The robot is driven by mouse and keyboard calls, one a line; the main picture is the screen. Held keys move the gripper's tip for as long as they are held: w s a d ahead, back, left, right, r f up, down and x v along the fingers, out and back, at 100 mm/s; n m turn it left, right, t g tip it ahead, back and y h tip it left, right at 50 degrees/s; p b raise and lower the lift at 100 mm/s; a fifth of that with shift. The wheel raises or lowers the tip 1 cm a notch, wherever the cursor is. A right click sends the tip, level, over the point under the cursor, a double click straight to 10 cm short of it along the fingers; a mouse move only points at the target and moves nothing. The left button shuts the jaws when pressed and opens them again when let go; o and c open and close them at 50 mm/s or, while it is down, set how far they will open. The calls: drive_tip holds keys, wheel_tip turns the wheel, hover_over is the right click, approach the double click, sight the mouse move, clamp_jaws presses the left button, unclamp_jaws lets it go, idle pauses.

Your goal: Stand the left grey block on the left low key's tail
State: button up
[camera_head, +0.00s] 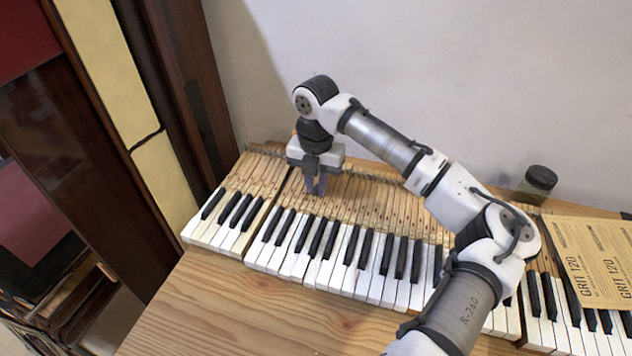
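My gripper (316,192) points straight down over the bare wooden key tails (345,200), behind the black keys and left of the middle of the keyboard. Two narrow bluish-grey finger shapes show under its white body, close together with at most a thin gap. I cannot tell whether a grey block is between them or whether the tips touch the wood. No separate grey block can be made out.
A separate group of keys (228,215) sits at the left, past a dark gap. A dark-lidded jar (537,182) stands at the back right. Sandpaper sheets marked GRIT 120 (590,262) lie over the right keys. The wooden tabletop (225,310) in front is clear.

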idle(0.4)
drive_tip(key=shift+r+p, duration=1.05)
drive_tip(key=shift+r, duration=0.1)
drive_tip(key=shift+o, duration=0.2)
drive_tip(key=o, duration=0.5)
drive_tip(key=shift+r+p, duration=2.2)
drive_tip(key=shift+r, duration=0.25)
